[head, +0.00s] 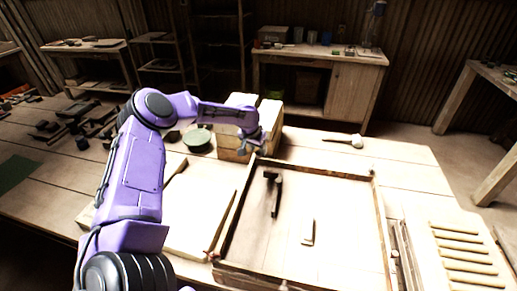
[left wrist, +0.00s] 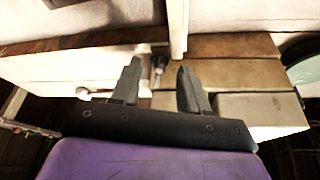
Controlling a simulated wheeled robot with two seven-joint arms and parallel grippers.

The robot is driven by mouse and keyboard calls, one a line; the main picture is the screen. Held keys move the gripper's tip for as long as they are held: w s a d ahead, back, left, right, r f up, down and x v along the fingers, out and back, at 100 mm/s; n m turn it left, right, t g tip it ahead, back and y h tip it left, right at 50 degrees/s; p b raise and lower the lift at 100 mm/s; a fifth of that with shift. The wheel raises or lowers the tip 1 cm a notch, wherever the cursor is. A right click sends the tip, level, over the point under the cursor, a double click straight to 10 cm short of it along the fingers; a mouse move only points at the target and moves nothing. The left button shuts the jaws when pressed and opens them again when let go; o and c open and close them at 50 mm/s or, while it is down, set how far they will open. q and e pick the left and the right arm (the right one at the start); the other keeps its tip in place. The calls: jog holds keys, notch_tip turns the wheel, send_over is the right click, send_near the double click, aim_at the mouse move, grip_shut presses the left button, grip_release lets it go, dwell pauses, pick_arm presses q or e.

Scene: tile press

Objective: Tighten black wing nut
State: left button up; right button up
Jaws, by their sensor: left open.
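The tile press (head: 231,154) is a pale wooden block stack with white upper parts, standing at the back of the workbench. My left gripper (head: 252,141) is at its right front side. In the left wrist view, the fingers of my left gripper (left wrist: 160,67) are apart with nothing gripped. A small dark piece, possibly the black wing nut (left wrist: 159,62), shows between and just beyond the fingertips, against the press (left wrist: 230,47). Its wings cannot be made out. In the head view the wing nut cannot be told apart. My right gripper is not in view.
A wooden-rimmed tray (head: 377,215) holds a hammer (head: 276,192) and a bent metal key (head: 308,238). A green bowl (head: 197,139) sits left of the press. A mallet (head: 355,141) lies at the back right. Slats (head: 462,250) lie at the right. Several dark tools lie far left.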

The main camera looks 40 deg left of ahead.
pick_arm(q)
jog(key=shift+w+f, duration=0.3)
jog(key=shift+f, duration=0.2)
jog(key=shift+s+r, duration=0.15)
jog(key=shift+s, duration=0.2)
jog(key=shift+w, duration=0.15)
grip_shut()
